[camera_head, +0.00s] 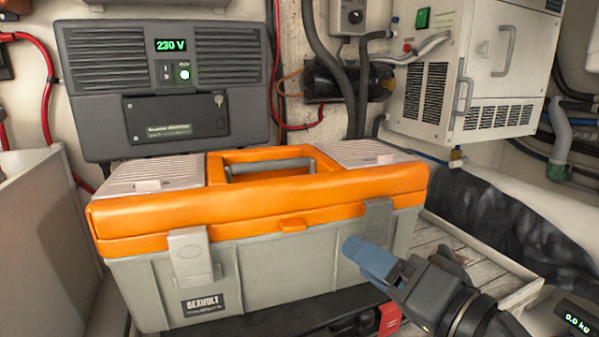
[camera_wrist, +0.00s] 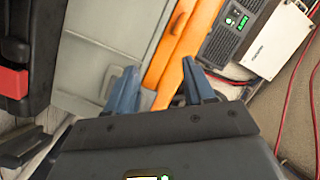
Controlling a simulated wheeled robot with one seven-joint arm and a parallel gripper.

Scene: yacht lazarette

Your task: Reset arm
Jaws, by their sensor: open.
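My gripper (camera_head: 370,259) is in front of the right part of the toolbox, just below its right latch. In the wrist view its two blue fingers (camera_wrist: 159,84) are spread apart with nothing held between them. The toolbox (camera_head: 300,262) has a grey body and an orange lid, which is down. The toolbox also fills the upper middle of the wrist view (camera_wrist: 90,68), beyond the fingers. I cannot tell whether a finger touches it. In the head view one finger mostly hides the other.
A black case with a red part (camera_head: 389,319) lies low in front of the toolbox. A dark 230 V unit (camera_head: 88,106) hangs behind it. A white vented cabinet (camera_head: 478,72) is at the upper right. A black padded bundle (camera_head: 505,228) lies along the right.

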